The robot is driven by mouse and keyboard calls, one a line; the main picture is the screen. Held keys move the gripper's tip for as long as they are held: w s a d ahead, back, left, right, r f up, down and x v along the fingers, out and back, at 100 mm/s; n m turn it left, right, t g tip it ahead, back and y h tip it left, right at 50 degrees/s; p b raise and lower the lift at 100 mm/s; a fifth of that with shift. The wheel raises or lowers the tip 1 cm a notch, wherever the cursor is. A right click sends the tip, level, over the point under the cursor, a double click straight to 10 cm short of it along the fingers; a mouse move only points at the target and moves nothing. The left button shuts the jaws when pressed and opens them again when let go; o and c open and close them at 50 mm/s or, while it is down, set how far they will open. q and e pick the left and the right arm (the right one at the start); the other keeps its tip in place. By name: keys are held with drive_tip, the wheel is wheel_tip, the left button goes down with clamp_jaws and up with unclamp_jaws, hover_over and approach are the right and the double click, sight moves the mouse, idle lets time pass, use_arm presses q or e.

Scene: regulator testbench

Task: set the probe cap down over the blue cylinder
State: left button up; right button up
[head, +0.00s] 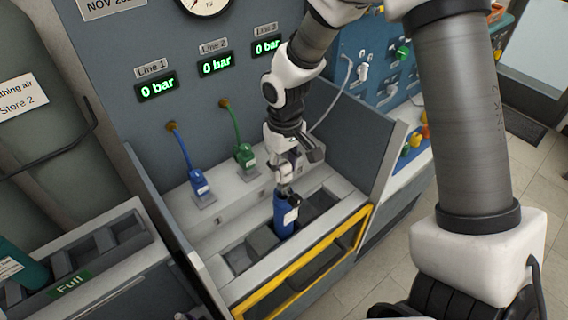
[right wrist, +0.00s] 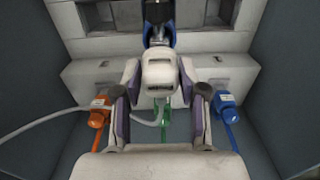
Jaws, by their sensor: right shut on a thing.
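The blue cylinder (head: 286,218) stands in a compartment of the bench bay, with a white label on its side. My right gripper (head: 286,178) is directly above it, pointing down. In the right wrist view the gripper (right wrist: 160,100) is shut on the white probe cap (right wrist: 158,72), which has a white hose. The gripper hides much of the cap in the head view. I cannot tell whether the cap touches the cylinder. My left gripper is not in view.
The blue connector (head: 200,183) and green connector (head: 244,155) sit on the ledge behind. An orange connector (right wrist: 100,112) shows in the wrist view. Side walls and the yellow-framed front guard (head: 310,268) bound the bay. The displays (head: 215,64) read 0 bar.

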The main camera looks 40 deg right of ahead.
drive_tip(key=shift+f+b, duration=0.5)
drive_tip(key=shift+f, duration=0.5)
idle(0.4)
drive_tip(key=o, duration=1.2)
drive_tip(key=shift+o, duration=0.2)
drive_tip(key=shift+r, duration=0.15)
wheel_tip(320, 180, up, 12)
drive_tip(key=shift+f, duration=0.1)
